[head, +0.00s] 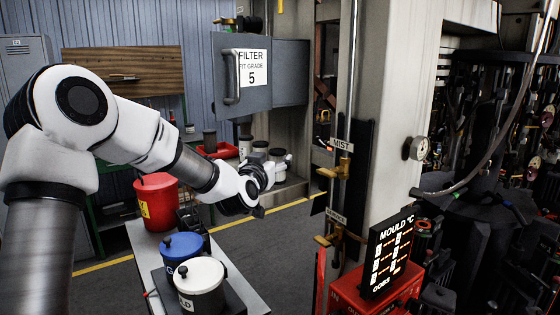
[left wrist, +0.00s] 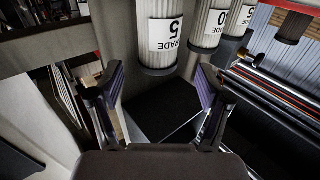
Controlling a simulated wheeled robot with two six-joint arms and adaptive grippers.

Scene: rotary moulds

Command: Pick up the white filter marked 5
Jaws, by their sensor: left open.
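The white filter marked 5 (left wrist: 158,28) is a pale ribbed cylinder with a dark end cap. Its label appears upside down at the top middle of the left wrist view. My left gripper (left wrist: 157,95) is open, its two fingers spread with nothing between them; the filter stands beyond the fingertips, apart from them. In the head view my left gripper (head: 264,180) is at the shelf, in front of a group of pale cylinders (head: 278,157); their labels cannot be read there. My right gripper is not in view.
A filter marked 0 (left wrist: 208,22) and another labelled filter (left wrist: 241,18) stand beside it. An open grey cabinet door (head: 262,70) bears a sign reading "FILTER FIT GRADE 5". A bench (head: 248,292) holds red, blue and white pots. A pale column (head: 385,120) stands to the right.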

